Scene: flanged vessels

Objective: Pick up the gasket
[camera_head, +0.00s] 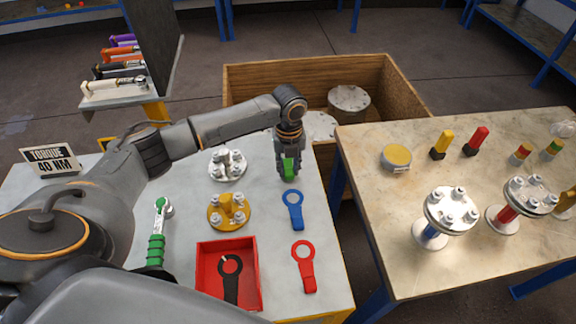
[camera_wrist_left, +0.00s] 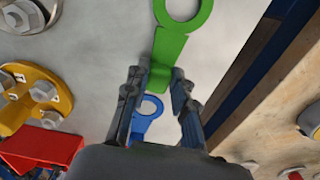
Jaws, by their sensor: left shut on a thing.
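My left gripper (camera_head: 288,174) points down over the back right part of the grey table. It is shut on a green gasket (camera_head: 289,163), mostly hidden by the fingers in the head view. In the left wrist view the green gasket (camera_wrist_left: 171,48) shows a flat handle between the fingertips (camera_wrist_left: 160,82) and a ring beyond them. I cannot tell whether it touches the table. A blue gasket (camera_head: 293,210) and a red gasket (camera_head: 304,266) lie in front of the gripper. A black gasket (camera_head: 230,275) lies in a red tray (camera_head: 254,252). My right gripper is not in view.
A silver flange (camera_head: 228,166), a yellow flange (camera_head: 230,211) and a green-handled ratchet (camera_head: 157,235) are left of the gripper. A wooden crate (camera_head: 300,72) stands behind. A second table (camera_head: 395,215) with flanged vessels (camera_head: 452,211) is to the right, across a gap.

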